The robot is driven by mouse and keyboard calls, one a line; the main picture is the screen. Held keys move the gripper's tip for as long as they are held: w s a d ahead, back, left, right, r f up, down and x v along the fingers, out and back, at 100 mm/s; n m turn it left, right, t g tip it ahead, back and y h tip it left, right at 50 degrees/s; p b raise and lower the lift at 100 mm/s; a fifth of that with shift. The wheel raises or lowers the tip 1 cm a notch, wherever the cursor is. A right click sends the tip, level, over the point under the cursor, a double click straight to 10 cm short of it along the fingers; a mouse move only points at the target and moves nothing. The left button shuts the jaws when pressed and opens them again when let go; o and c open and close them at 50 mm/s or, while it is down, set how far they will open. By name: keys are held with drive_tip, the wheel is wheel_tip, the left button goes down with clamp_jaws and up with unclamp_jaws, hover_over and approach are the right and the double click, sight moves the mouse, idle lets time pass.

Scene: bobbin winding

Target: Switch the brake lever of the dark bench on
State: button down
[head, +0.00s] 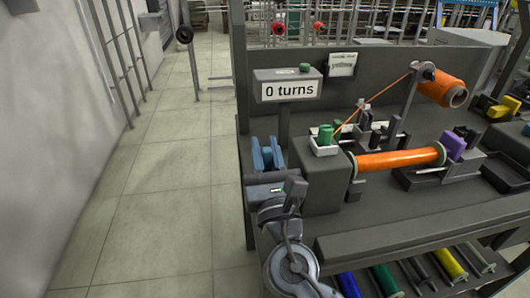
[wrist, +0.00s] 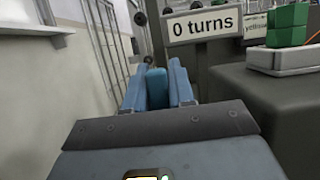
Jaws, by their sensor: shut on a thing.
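The dark bench (head: 410,206) stands at the right in the head view. My gripper (head: 268,150) is at the left side of the bench's dark box (head: 318,187). Its blue-grey fingers are shut on a brighter blue handle (wrist: 156,88), which stands upright between them in the wrist view. The handle looks like the brake lever's grip. Its lower part and its joint to the bench are hidden by my gripper, so I cannot tell the lever's angle.
A sign reading "0 turns" (head: 289,90) stands behind my gripper. Right of it are a green block (head: 325,135) in a white tray, an orange bobbin (head: 398,159), an orange thread spool (head: 442,87) and a purple block (head: 453,145). Floor on the left is clear.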

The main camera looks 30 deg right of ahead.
sight(267, 164)
drive_tip(key=c, duration=1)
unclamp_jaws()
drive_tip(key=shift+c, duration=0.2)
drive_tip(key=shift+b+v, duration=0.65)
drive_tip(key=shift+v, duration=3.3)
